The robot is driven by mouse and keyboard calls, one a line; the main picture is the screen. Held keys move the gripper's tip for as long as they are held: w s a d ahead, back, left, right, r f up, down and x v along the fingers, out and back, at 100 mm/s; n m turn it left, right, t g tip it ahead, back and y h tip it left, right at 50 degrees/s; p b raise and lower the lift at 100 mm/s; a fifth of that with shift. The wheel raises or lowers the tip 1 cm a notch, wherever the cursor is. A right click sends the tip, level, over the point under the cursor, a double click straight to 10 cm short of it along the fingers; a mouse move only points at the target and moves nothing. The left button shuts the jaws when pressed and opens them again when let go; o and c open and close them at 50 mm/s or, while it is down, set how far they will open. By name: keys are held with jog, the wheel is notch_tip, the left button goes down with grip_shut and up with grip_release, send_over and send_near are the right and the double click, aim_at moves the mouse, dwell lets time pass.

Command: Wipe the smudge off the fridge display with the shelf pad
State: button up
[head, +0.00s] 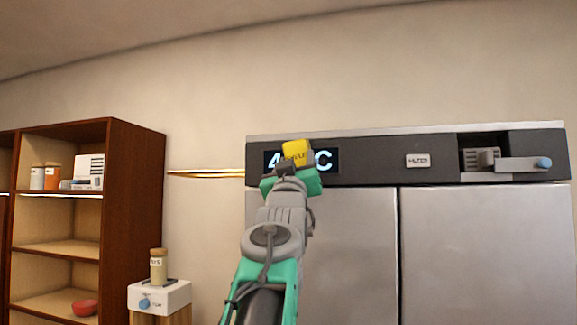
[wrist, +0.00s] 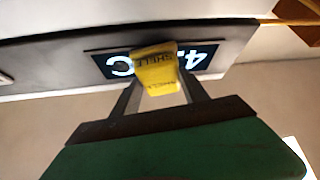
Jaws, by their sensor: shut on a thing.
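The fridge display (head: 328,161) is a dark panel with pale characters on the upper front of the fridge (head: 350,240). It also shows, upside down, in the wrist view (wrist: 205,55). My gripper (head: 293,166) is shut on the yellow shelf pad (head: 296,151), which carries dark lettering. In the wrist view the pad (wrist: 156,70) sits between the two fingers, in front of the middle of the display and covering part of its characters. I cannot tell whether the pad touches the display. I cannot make out the smudge clearly; the pad may hide it.
A filter label (head: 418,160) and a recess with a blue-tipped lever (head: 525,164) are further right on the fridge. A yellow rod (head: 205,173) sticks out at the left. A jar (head: 158,266) stands on a white box (head: 160,298). A brown shelf unit (head: 135,200) is at far left.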

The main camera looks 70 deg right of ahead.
jog(key=shift+s+d+b, duration=0.15)
jog(key=shift+s+d, duration=0.1)
jog(key=shift+s, duration=0.95)
jog(key=shift+s+d+b, duration=0.1)
jog(key=shift+s+d, duration=0.15)
jog(key=shift+s, duration=0.9)
jog(key=shift+s+d+b, duration=0.15)
jog(key=shift+s+d, duration=0.1)
jog(key=shift+s, duration=0.95)
jog(key=shift+f, duration=0.1)
jog(key=w+a+b, duration=0.1)
jog(key=w+a, duration=0.1)
jog(key=w, duration=0.9)
jog(key=a+b, duration=0.1)
jog(key=a, duration=0.2)
jog(key=s+a+b, duration=0.1)
jog(key=a+b, duration=0.1)
jog(key=shift+a, duration=0.4)
